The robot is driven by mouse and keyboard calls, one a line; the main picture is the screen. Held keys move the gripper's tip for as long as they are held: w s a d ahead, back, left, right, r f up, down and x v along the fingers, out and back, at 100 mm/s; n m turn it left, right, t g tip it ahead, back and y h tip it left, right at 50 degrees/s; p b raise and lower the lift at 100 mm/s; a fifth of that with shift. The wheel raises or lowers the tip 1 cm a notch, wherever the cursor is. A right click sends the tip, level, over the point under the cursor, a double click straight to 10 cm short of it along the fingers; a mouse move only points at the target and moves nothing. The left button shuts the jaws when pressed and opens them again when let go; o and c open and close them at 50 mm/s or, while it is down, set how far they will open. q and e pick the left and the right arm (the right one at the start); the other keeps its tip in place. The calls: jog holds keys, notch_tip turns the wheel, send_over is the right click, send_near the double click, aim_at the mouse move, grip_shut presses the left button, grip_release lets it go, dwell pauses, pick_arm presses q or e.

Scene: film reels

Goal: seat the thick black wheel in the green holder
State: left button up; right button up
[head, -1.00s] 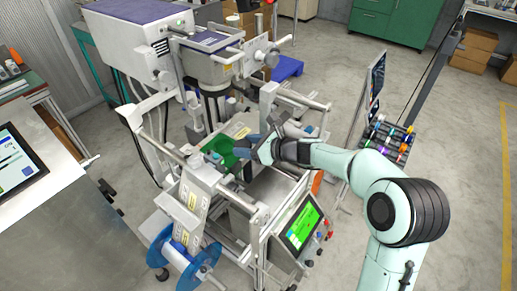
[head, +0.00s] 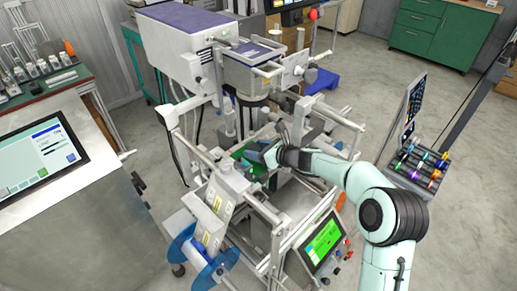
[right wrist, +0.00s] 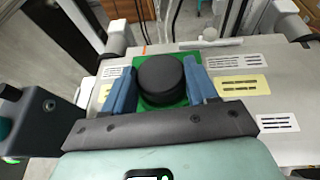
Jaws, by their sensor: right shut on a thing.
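The thick black wheel (right wrist: 161,78) is between the two blue fingers of my right gripper (right wrist: 163,88) in the right wrist view. The gripper is shut on it. The green holder (right wrist: 183,59) shows behind and around the wheel, on the machine's light metal plate. The wheel hides the holder's middle, so I cannot tell whether it touches or sits in it. In the head view my right gripper (head: 261,154) reaches in from the right over the green holder (head: 257,186), and the wheel is hidden there. My left gripper is not in view.
The grey machine (head: 225,60) surrounds the holder with rails and posts. A blue reel (head: 190,258) is at its front left, and a green-lit screen (head: 322,240) at its front right. A rack of colourful items (head: 420,168) stands to the right. Floor is clear at the far right.

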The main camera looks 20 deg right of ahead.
jog(key=o, duration=1.1)
jog(key=shift+o, duration=0.2)
jog(key=v, duration=1.3)
jog(key=shift+s, duration=0.1)
